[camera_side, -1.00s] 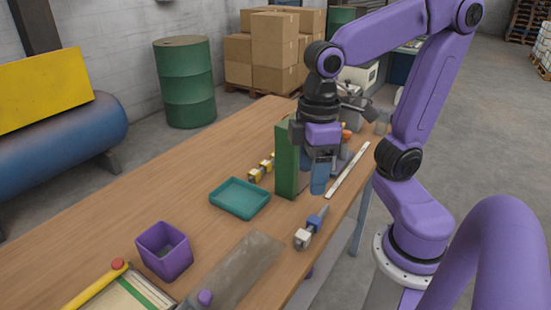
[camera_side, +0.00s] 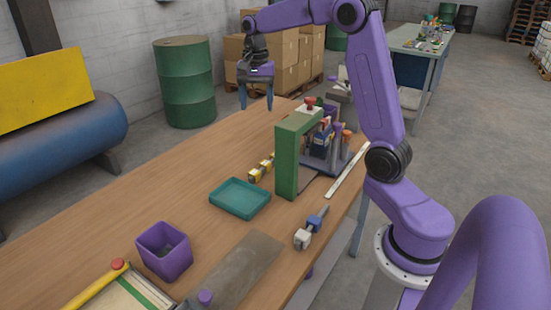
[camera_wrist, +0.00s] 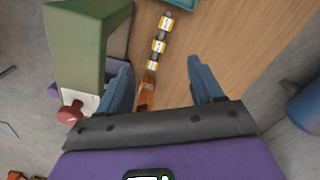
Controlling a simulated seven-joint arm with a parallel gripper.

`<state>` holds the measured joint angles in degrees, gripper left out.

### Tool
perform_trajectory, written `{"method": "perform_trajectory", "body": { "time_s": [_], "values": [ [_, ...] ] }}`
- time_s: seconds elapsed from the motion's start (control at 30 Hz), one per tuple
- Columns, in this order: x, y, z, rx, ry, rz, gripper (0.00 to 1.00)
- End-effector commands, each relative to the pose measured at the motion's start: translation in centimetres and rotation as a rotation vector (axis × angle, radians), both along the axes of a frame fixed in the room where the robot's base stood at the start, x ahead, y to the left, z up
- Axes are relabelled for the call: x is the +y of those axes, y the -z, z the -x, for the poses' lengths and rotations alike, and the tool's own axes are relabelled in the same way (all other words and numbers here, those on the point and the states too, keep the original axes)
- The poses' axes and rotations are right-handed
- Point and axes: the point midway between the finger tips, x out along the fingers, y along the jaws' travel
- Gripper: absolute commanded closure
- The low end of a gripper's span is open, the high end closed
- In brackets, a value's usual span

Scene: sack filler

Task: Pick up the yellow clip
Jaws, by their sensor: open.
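The yellow clip seems to be among the yellow-and-white pieces (camera_side: 261,168) lying in a row on the wooden table, left of the green frame and behind the teal tray. In the wrist view the row (camera_wrist: 159,45) shows yellow, white and dark parts; I cannot tell whether it is one thing or several. My gripper (camera_side: 256,104) is raised over the far part of the table, fingers pointing down, open and empty. In the wrist view its blue fingers (camera_wrist: 160,65) stand apart, with the row beyond and between them, not touching it.
A green frame (camera_side: 287,160) stands close right of the pieces, with a tool rack behind it. A teal tray (camera_side: 240,213) lies in front, a purple bin (camera_side: 163,270) nearer. An orange-brown thing (camera_wrist: 147,93) lies by the row.

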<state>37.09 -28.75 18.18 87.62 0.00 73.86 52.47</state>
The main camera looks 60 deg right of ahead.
Motion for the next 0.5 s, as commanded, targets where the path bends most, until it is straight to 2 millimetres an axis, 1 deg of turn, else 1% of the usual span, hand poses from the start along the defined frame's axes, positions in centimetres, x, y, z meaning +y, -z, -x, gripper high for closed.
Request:
{"method": "perform_trajectory", "body": {
  "time_s": [0.03,0.1,0.2,0.3,0.5],
  "values": [
    [-2.0,0.3,-0.5,0.004,0.084,-0.001,0.34],
    [-4.2,0.6,-0.9,0.004,0.18,-0.001,0.34],
    [-6.8,1.0,-1.2,0.004,0.286,-0.001,0.34],
    [-8.8,1.3,-1.3,0.005,0.371,-0.001,0.34],
    [-12.1,1.8,-1.1,0.006,0.503,-0.003,0.34]
  ]
}}
